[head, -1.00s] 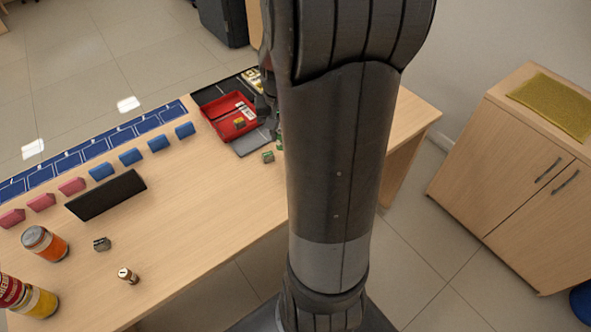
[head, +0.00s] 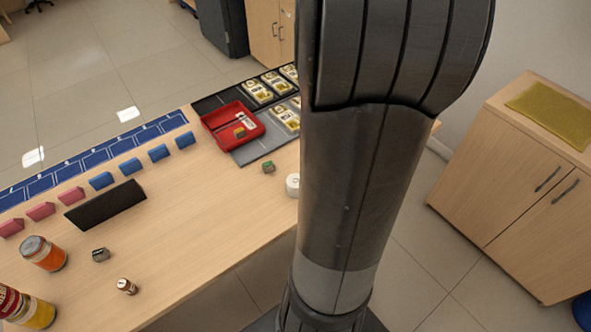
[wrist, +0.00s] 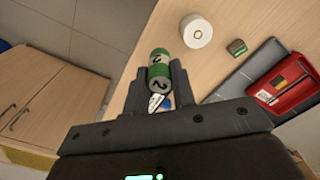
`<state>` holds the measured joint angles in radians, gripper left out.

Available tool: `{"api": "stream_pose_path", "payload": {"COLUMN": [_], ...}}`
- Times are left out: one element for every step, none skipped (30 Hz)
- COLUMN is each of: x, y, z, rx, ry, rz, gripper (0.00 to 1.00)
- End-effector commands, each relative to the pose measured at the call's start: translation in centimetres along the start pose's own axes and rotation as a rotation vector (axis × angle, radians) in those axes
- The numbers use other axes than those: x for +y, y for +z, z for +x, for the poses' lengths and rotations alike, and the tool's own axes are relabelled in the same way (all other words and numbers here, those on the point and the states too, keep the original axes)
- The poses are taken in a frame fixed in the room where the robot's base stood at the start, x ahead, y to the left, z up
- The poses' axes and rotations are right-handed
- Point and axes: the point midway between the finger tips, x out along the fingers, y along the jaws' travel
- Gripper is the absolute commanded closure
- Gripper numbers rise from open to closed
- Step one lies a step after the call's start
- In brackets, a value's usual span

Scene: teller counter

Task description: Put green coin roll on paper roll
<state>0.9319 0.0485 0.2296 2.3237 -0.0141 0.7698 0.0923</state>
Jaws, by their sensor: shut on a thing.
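My gripper (wrist: 158,72) is shut on the green coin roll (wrist: 159,57) in the wrist view. The roll is green with pale bands and dark marks, and it sticks out past the fingertips. The white paper roll (wrist: 196,31) stands on the table, up and right of the green coin roll in the wrist view and apart from it. In the head view the paper roll (head: 292,185) shows at the edge of my arm, which partly covers it. My gripper and the green coin roll are hidden behind my arm in the head view.
A small green-topped block (head: 268,167) sits near the paper roll. A red tray (head: 217,115) lies behind it on a grey mat. A black slab (head: 105,205), blue and pink blocks, and jars stand to the left. The middle of the wooden table (head: 200,220) is clear.

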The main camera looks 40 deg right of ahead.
Motion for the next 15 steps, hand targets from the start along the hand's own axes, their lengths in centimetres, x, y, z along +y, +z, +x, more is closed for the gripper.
{"api": "stream_pose_path", "payload": {"x": [-1.3,-1.9,-2.8,-3.5,-4.1,-4.8,-5.3,-5.7,-6.2,-6.5,-6.7,-6.9,-7.0,-7.0,-7.1], "y": [-0.2,-0.4,-0.6,-0.8,-0.9,-1.1,-1.2,-1.3,-1.4,-1.5,-1.6,-1.6,-1.6,-1.6,-1.6], "z": [0.8,1.3,1.8,2.2,2.6,3.0,3.3,3.5,3.8,4.0,4.1,4.2,4.3,4.5,4.8], "rx": [-0.005,-0.004,-0.005,-0.004,-0.004,-0.004,-0.003,-0.002,-0.001,-0.001,-0.001,-0.001,-0.001,-0.001,-0.001], "ry": [-0.001,0.000,-0.001,-0.001,-0.001,0.000,-0.001,-0.001,0.000,0.000,0.000,0.000,0.000,0.000,0.000], "rz": [-0.007,-0.006,-0.006,-0.005,-0.006,-0.005,-0.005,-0.003,-0.004,-0.004,-0.003,-0.001,0.000,0.000,0.000], "gripper": [1.00,1.00,1.00,1.00,1.00,1.00,1.00,1.00,1.00,1.00,1.00,1.00,1.00,1.00,1.00]}}
